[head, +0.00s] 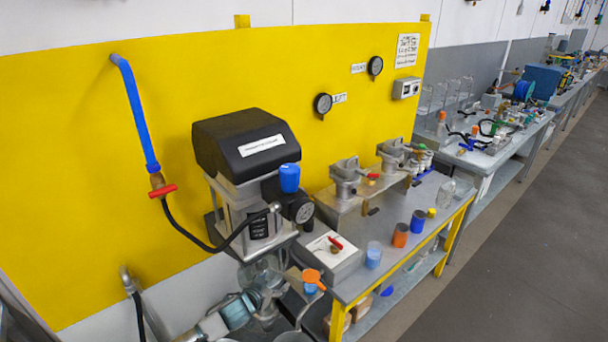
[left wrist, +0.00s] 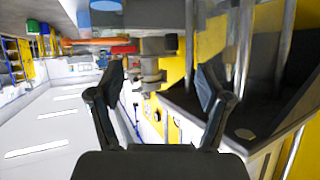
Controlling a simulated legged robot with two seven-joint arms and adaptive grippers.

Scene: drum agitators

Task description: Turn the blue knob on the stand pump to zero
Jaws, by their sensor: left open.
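The stand pump (head: 240,150) has a black, white-labelled top and stands against the yellow wall in the head view. Its blue knob (head: 289,178) is an upright cylinder at its front right, above a round gauge (head: 304,213). Nothing touches the knob. My right gripper is not in view.
A black hose with a red-handled valve (head: 162,190) hangs left of the pump. A glass vessel (head: 262,272) sits below it. To the right, a grey bench (head: 350,288) holds blue and orange cups (head: 401,235) and metal fittings. The grey floor (head: 490,240) is clear.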

